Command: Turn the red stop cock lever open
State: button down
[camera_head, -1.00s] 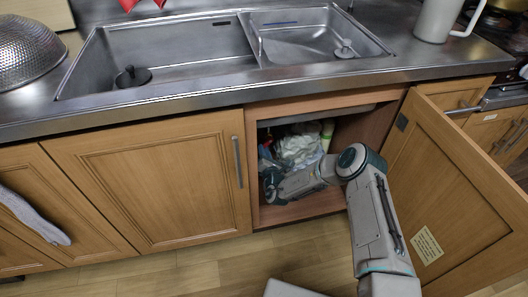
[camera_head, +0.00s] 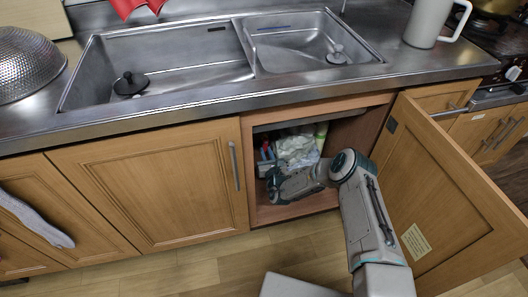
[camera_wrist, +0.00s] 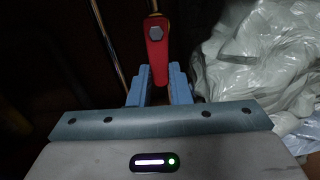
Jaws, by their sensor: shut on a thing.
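The red stop cock lever (camera_wrist: 156,50) stands upright in the wrist view, with a grey hex nut near its top. My gripper (camera_wrist: 160,84) has its two blue fingers on either side of the lever's lower part and is shut on it. A thin brass-coloured stem shows above the lever.
White plastic bags (camera_wrist: 255,50) crowd the right side in the wrist view. Thin pipes (camera_wrist: 108,40) run down left of the lever. The open cabinet door (camera_head: 440,185) stands right of my arm. The sink (camera_head: 170,65) and counter are above.

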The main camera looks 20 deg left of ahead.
jog(key=shift+d+n, duration=0.2)
jog(key=shift+n, duration=0.3)
jog(key=shift+w, duration=0.1)
jog(key=c, duration=1.3)
grip_release()
jog(key=shift+c, duration=0.2)
